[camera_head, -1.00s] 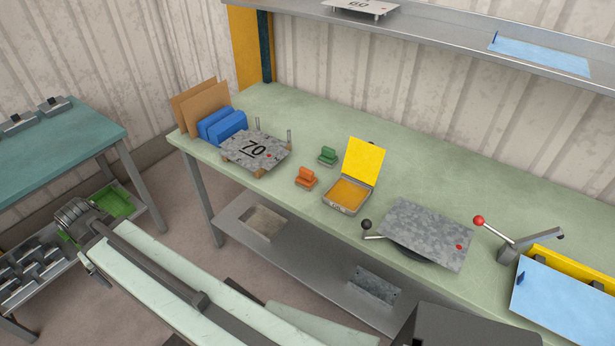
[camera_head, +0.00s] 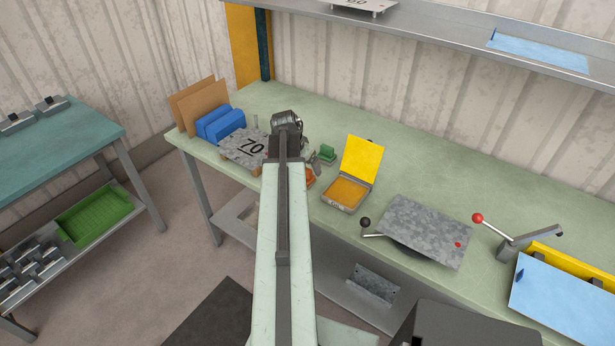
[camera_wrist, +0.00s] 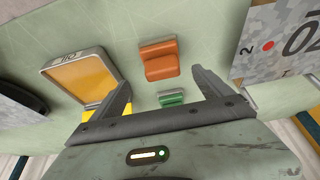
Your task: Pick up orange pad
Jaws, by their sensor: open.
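The orange pad (camera_wrist: 160,62) lies on the green bench top in the wrist view, ahead of the fingertips and between their lines. In the head view only a sliver of the orange pad (camera_head: 310,176) shows beside my arm, which hides the rest. My gripper (camera_wrist: 161,85) is open and empty, with its two fingers spread apart. In the head view the fingers are mostly hidden behind my wrist; one fingertip shows near the green pad. The fingers do not appear to touch the orange pad.
A green pad (camera_wrist: 171,99) lies beside the orange one. An open yellow-lidded tin (camera_head: 345,194) stands to the right. A metal plate marked 70 (camera_head: 243,147) on supports stands to the left, with blue blocks (camera_head: 220,124) behind it. A grey plate (camera_head: 425,230) lies farther right.

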